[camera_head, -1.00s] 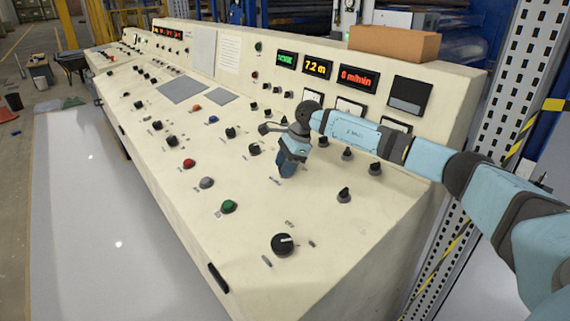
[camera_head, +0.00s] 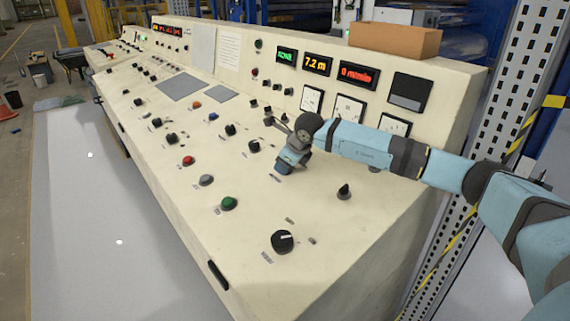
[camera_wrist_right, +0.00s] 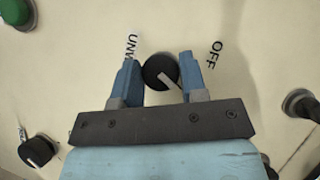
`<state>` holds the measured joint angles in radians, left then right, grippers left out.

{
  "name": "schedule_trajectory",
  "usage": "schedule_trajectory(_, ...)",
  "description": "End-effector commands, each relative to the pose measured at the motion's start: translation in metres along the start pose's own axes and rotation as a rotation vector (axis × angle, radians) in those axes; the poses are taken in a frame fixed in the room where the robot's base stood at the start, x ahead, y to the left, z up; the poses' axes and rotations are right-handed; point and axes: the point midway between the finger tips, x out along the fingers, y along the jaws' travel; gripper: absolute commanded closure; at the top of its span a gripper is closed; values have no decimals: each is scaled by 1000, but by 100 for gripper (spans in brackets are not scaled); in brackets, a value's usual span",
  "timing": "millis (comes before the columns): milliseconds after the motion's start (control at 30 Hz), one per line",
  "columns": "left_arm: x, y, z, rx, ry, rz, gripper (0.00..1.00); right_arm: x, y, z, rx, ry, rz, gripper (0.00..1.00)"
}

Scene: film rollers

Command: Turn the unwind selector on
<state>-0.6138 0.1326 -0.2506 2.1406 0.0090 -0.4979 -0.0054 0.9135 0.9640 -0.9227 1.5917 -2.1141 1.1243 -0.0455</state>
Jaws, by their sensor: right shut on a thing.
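The unwind selector (camera_wrist_right: 157,70) is a round black knob with a white pointer mark, seen in the right wrist view. A partly covered label starting "UNW" (camera_wrist_right: 130,47) is at its left and "OFF" (camera_wrist_right: 215,53) at its upper right. The white mark runs from the knob's middle toward the lower right of that view. My right gripper (camera_wrist_right: 159,62) has a blue finger on each side of the knob and is shut on it. In the head view my right gripper (camera_head: 285,166) is down at the sloping panel and hides the knob. My left gripper is not in view.
The cream console (camera_head: 330,215) carries several other knobs and buttons. A large black knob (camera_head: 283,242) and a green button (camera_head: 229,203) are nearer the front, and a small knob (camera_head: 344,191) is to the right. Meters and displays (camera_head: 317,64) stand on the upright panel behind.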

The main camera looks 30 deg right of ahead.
Motion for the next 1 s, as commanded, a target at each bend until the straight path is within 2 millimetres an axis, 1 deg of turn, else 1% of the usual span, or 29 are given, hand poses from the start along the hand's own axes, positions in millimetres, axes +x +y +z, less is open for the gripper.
schedule_trajectory(300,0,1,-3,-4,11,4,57,0,0,0,55,1,-39,84)
schedule_trajectory(667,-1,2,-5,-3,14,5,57,0,0,0,58,1,-42,84)
schedule_trajectory(700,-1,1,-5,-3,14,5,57,0,0,0,58,1,-42,58)
schedule_trajectory(767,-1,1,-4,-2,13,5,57,0,0,0,58,1,-41,45)
schedule_trajectory(800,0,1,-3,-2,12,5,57,0,0,0,58,1,-41,35)
schedule_trajectory(1000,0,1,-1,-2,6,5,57,0,0,0,57,1,-41,35)
